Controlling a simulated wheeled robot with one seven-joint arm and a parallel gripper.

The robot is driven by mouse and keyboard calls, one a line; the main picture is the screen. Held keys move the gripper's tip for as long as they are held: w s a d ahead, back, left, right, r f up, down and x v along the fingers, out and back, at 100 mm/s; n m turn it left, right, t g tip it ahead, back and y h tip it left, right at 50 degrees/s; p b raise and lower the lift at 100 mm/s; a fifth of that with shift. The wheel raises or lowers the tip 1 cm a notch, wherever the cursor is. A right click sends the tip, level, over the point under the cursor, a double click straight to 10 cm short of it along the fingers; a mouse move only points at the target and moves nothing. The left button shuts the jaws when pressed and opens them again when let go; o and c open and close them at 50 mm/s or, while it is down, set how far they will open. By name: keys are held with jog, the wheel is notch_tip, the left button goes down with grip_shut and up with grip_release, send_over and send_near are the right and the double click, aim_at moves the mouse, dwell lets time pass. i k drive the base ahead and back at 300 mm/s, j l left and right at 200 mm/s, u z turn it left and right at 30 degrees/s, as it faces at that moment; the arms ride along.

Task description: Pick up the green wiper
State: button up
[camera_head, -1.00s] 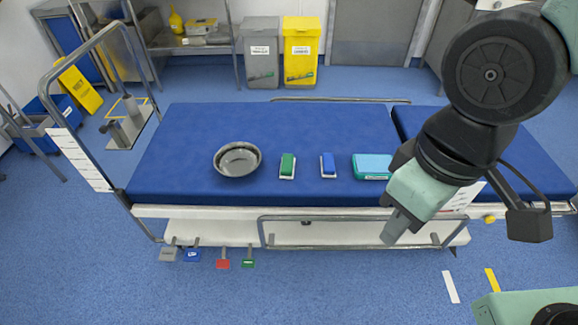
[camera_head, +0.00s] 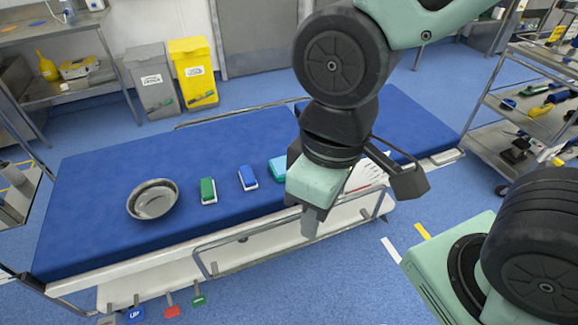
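The green wiper (camera_head: 208,190) is a small block with a green top and a white base. It lies on the blue operating table (camera_head: 110,165), between the steel bowl and the blue wiper. My gripper (camera_head: 310,222) points down at the table's front edge, to the right of the green wiper and apart from it. Its fingers show as one narrow grey shape, so I cannot tell whether they are open or shut. Nothing shows hanging from it.
A steel bowl (camera_head: 152,200) stands left of the green wiper. A blue wiper (camera_head: 247,178) and a teal box (camera_head: 278,168), partly hidden by my arm, lie to its right. A metal rail (camera_head: 270,240) runs along the table's front. A shelf trolley (camera_head: 520,112) stands at the right.

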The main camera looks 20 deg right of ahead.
aim_at(208, 194)
jog(key=i+j, duration=0.25)
jog(key=j, duration=0.15)
jog(key=i+j, duration=0.2)
jog(key=j, duration=0.25)
jog(key=i+j, duration=0.25)
jog(key=j, duration=0.15)
jog(key=i+j, duration=0.25)
jog(key=j, duration=0.15)
